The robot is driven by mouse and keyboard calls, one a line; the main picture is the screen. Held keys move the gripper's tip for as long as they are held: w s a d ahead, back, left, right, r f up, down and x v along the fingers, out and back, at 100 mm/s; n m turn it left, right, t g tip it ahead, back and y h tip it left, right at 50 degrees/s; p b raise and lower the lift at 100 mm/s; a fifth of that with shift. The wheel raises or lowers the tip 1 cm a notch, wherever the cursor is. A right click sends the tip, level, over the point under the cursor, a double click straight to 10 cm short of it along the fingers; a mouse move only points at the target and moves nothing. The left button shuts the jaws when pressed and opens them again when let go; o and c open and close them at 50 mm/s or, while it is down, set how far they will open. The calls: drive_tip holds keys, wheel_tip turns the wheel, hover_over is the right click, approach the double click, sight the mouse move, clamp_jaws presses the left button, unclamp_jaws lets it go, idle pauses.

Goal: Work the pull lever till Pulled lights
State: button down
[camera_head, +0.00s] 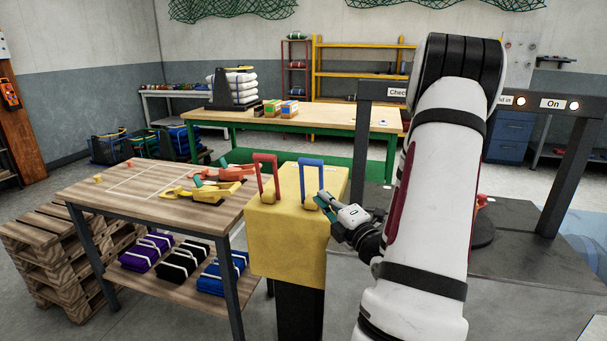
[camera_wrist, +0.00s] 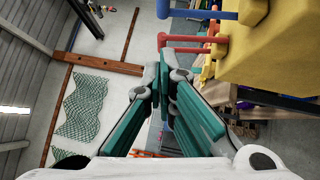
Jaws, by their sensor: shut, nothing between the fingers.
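A yellow box (camera_head: 287,240) on a dark post carries two upright U-shaped handles, a red one (camera_head: 267,176) on the left and a blue one (camera_head: 311,180) on the right. My gripper (camera_head: 323,200) is shut and empty, just right of the blue handle's lower part in the head view. In the wrist view, my gripper's teal fingertips (camera_wrist: 163,68) are together. The blue handle (camera_wrist: 200,14) and red handle (camera_wrist: 190,40) show above them, apart from the fingertips in the picture. No label reading Pulled is visible; my arm hides part of the sign bar.
A dark frame right of my arm bears an "On" sign (camera_head: 552,103) with a glowing lamp (camera_head: 574,105). A partly hidden sign reads "Chec" (camera_head: 397,92). A wooden table (camera_head: 130,200) with yellow, green and orange tools stands left. A green-legged bench (camera_head: 330,116) stands behind.

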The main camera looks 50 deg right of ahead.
approach(301, 162)
drive_tip(key=w+a, duration=0.2)
drive_tip(key=shift+w+d+r+p, duration=0.1)
drive_tip(key=shift+w+d+p, duration=0.1)
drive_tip(key=shift+w+d, duration=0.3)
drive_tip(key=shift+w+d+r+p, duration=0.1)
drive_tip(key=shift+w+d+p, duration=0.15)
drive_tip(key=shift+d, duration=0.45)
drive_tip(key=shift+w+d+r+p, duration=0.1)
drive_tip(key=shift+w+d+p, duration=0.05)
drive_tip(key=shift+w+d, duration=0.4)
drive_tip(key=shift+s+d, duration=0.1)
